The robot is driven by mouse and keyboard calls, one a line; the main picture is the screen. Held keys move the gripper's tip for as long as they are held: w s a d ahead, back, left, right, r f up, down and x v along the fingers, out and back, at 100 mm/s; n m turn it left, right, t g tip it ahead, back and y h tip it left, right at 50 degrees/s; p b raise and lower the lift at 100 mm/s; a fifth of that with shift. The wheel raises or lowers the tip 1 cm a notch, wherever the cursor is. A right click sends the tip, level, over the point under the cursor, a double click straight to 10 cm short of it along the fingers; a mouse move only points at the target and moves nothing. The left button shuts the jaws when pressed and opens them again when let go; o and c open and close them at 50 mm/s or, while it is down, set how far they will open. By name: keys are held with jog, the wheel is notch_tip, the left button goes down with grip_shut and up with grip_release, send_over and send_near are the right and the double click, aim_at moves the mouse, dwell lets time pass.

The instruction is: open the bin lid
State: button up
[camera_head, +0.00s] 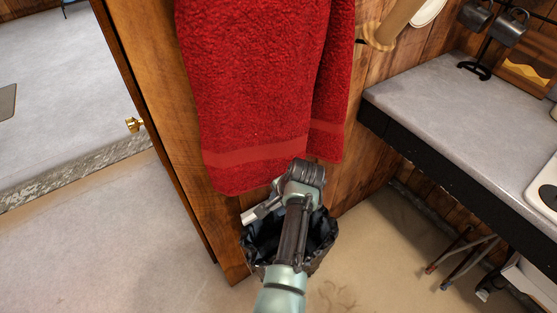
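A small bin (322,232) with a black liner stands on the floor below the red towel, close to the wooden door. Its top looks open, with dark folds of liner showing; I cannot make out a separate lid. My arm reaches forward over the bin and hides its middle. My gripper (258,210) points left at the bin's back left rim, below the towel's hem. It is small and partly hidden by my wrist, so I cannot tell whether it is open or touches the rim.
A red towel (265,80) hangs right behind my wrist. A wooden door (165,120) with a brass knob (133,124) is at the left. A grey counter (450,110) juts out at the right, with metal legs (460,255) below. Floor is clear at the front left.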

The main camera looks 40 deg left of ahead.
jog(key=shift+r, duration=0.15)
jog(key=v, duration=1.2)
jog(key=shift+d+r+p, duration=0.15)
jog(key=shift+r+p, duration=0.2)
jog(key=shift+p, duration=0.1)
